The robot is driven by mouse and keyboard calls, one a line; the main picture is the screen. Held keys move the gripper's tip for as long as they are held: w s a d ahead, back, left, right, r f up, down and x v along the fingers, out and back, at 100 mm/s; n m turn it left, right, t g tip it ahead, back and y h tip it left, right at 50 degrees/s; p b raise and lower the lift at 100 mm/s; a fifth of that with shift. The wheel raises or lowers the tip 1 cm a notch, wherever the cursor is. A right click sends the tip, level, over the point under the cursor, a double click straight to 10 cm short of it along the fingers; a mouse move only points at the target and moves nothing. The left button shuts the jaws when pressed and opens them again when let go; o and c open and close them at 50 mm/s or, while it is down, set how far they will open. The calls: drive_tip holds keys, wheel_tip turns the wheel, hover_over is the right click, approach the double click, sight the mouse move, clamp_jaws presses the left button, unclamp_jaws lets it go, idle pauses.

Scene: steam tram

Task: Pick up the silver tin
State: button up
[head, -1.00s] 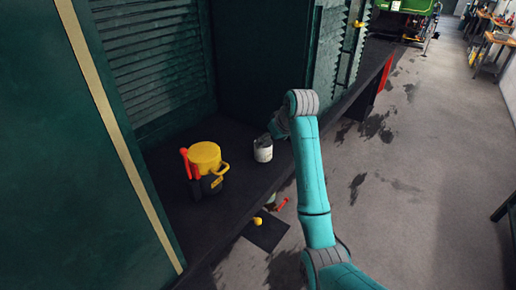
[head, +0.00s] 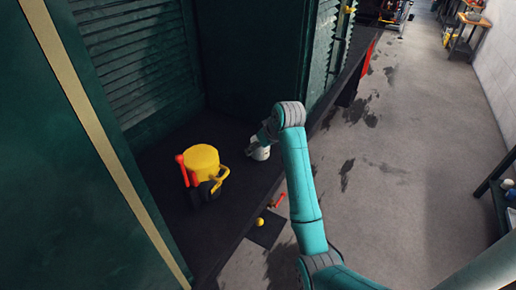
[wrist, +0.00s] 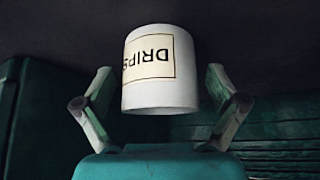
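A pale silver-white tin (head: 261,153) stands on the dark ledge in the head view, partly hidden by my arm's end. In the wrist view the tin (wrist: 160,95) appears upside down, with a cream label reading "DRIPS". My gripper (wrist: 160,77) is open, with one finger on each side of the tin and a small gap showing on both sides. In the head view my gripper (head: 256,143) is small and reaches down at the tin; its fingers are hard to make out.
A yellow pot (head: 202,163) with a red-handled item (head: 183,170) stands left of the tin on the dark ledge (head: 235,205). Green louvred walls (head: 125,60) enclose the ledge at the back and left. Open grey floor (head: 400,170) lies to the right.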

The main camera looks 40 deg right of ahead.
drive_tip(key=c, duration=1.2)
